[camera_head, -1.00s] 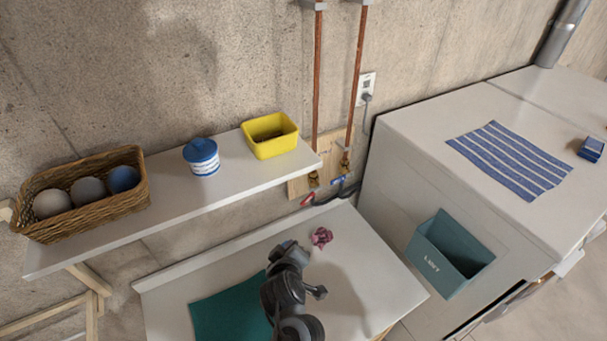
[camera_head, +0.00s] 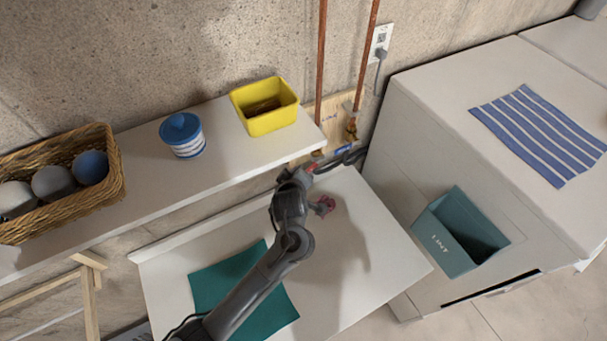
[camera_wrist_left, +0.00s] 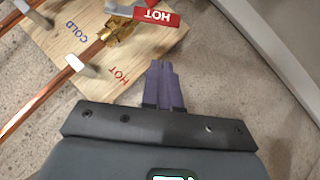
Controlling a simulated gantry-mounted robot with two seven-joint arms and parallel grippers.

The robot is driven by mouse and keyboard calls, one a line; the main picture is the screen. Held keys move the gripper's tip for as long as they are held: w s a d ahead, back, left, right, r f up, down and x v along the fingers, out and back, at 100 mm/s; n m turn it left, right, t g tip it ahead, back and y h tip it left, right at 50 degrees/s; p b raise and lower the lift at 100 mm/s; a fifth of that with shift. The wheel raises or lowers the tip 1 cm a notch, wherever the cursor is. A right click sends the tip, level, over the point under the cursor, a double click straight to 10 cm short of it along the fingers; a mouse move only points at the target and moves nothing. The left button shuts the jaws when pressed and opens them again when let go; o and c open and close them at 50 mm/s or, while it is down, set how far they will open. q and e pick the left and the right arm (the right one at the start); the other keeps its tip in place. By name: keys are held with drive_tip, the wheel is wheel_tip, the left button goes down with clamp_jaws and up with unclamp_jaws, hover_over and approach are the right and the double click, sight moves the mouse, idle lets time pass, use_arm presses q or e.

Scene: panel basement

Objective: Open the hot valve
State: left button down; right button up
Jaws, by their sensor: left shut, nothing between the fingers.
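The hot valve's red handle (camera_head: 311,168) is at the lower end of a copper pipe, low on the wall behind the shelf corner. In the left wrist view the red handle (camera_wrist_left: 155,17), marked HOT, lies at an angle to its pipe, over the brass valve body (camera_wrist_left: 117,30). My left gripper (camera_head: 298,176) is beside the handle in the head view. In the left wrist view its fingers (camera_wrist_left: 160,68) are shut and empty, pointing toward the handle with a visible gap. The cold valve's blue handle (camera_head: 343,149) is to the right. My right gripper is not in view.
A wooden board (camera_wrist_left: 55,35) with COLD and HOT lettering backs the pipes. A teal lint bin (camera_head: 450,245) hangs right.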

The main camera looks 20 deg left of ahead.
sight(314, 167)
use_arm(q)
drive_tip(key=shift+w+d+f+p, duration=0.2)
drive_tip(key=shift+w+d+f, duration=0.05)
drive_tip(key=shift+w+f, duration=0.8)
drive_tip(key=shift+w+d+f+p, duration=0.25)
drive_tip(key=shift+w+f, duration=0.55)
drive_tip(key=shift+f, duration=0.35)
